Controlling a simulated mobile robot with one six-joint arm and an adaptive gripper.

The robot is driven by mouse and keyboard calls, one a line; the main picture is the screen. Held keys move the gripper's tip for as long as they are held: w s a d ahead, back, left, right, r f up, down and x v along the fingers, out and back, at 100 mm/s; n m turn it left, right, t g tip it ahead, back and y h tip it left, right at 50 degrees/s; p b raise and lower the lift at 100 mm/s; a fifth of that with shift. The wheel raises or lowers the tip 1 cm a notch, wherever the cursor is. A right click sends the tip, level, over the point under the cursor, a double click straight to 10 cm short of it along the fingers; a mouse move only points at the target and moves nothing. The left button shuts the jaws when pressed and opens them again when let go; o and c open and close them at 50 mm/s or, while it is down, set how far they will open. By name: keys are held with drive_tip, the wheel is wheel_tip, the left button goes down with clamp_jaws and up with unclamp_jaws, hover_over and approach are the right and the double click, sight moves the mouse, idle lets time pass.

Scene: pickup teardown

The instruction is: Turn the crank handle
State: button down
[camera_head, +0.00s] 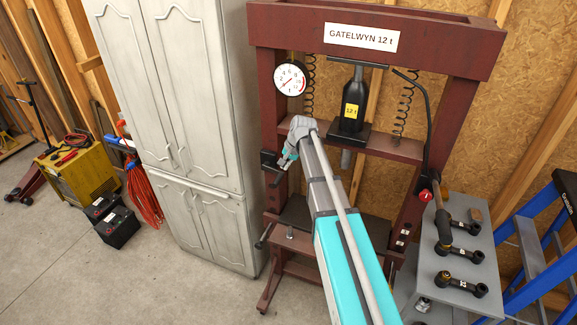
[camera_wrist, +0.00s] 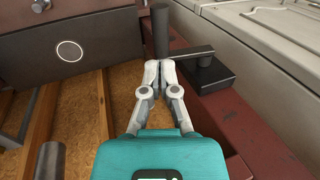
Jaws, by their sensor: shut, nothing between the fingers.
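The crank is a black box with a short arm and a dark round handle on the press's left post. In the wrist view, the handle (camera_wrist: 160,28) stands upright at the end of the crank arm (camera_wrist: 190,52), which runs right to the box (camera_wrist: 208,84). The crank also shows in the head view (camera_head: 268,161), partly beside my gripper (camera_head: 284,161). My gripper's fingers are shut and empty, with the tips (camera_wrist: 160,68) close together just below the handle in the wrist view. I cannot tell whether they touch it.
The dark red press frame (camera_head: 420,52) carries a round gauge (camera_head: 290,79) and a black bottle jack (camera_head: 355,100). A pale cabinet (camera_head: 175,100) stands close on the left. A grey bench (camera_head: 455,262) with black tools and a blue ladder (camera_head: 530,265) stand right. Floor at left front is clear.

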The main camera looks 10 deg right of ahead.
sight(279, 180)
drive_tip(key=shift+b+x, duration=2.85)
drive_tip(key=shift+x, duration=0.5)
drive_tip(key=shift+a+f+b, duration=0.1)
drive_tip(key=shift+f+b, duration=0.85)
drive_tip(key=shift+r, duration=0.15)
drive_tip(key=s+d+f+p+v, duration=0.1)
drive_tip(key=d+p+v, duration=0.1)
drive_tip(key=p+v, duration=1)
drive_tip(key=shift+s+d+r, duration=0.3)
drive_tip(key=shift+s+r, duration=0.1)
drive_tip(key=shift+r, duration=0.3)
